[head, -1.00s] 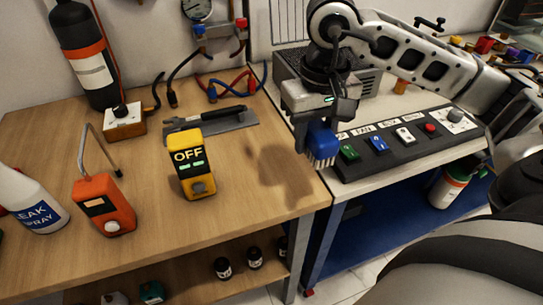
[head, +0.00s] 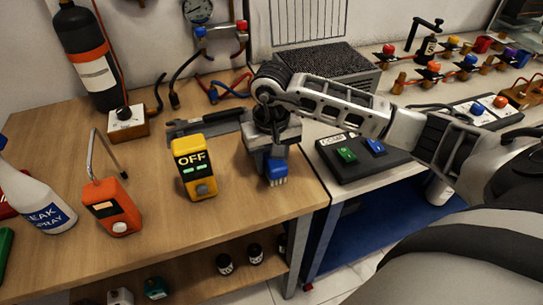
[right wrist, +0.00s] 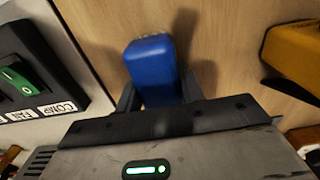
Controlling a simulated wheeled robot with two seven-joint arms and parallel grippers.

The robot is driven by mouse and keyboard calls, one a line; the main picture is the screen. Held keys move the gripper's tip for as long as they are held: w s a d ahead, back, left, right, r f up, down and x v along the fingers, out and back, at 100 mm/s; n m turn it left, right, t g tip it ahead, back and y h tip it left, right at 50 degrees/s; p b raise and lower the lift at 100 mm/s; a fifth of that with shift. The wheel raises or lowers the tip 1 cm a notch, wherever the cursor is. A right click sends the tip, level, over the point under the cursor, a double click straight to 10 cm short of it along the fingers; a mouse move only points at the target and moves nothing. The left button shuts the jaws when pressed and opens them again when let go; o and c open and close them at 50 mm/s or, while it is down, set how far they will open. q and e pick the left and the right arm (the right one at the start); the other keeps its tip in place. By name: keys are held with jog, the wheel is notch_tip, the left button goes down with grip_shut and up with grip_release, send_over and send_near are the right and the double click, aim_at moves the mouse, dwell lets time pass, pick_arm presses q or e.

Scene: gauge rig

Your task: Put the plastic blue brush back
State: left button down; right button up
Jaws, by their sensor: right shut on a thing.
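The blue brush (head: 276,172) has a blue body with pale bristles. It shows at the lower end of my right gripper (head: 275,160), over the right part of the wooden table. In the right wrist view the brush's blue block (right wrist: 153,71) sits between the two dark fingers of my right gripper (right wrist: 158,92), which is shut on it. Wood lies behind it, with shadows on the wood. I cannot tell whether the brush touches the table. My left gripper is not in view.
A yellow meter reading OFF (head: 193,170) stands left of the brush. An orange detector (head: 110,207) and a spray bottle (head: 38,200) are further left. A black switch panel (head: 360,158) is on the right bench. The wooden table's (head: 155,225) front middle is clear.

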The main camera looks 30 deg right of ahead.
jog(key=shift+f+b, duration=0.25)
jog(key=shift+b, duration=0.1)
jog(key=o, duration=0.9)
jog(key=shift+r, duration=0.1)
jog(key=shift+r+p, duration=0.35)
jog(key=shift+p, duration=0.05)
notch_tip(320, 180, up, 11)
jog(key=shift+f+b, duration=0.15)
jog(key=shift+b, duration=0.65)
jog(key=shift+r, duration=0.5)
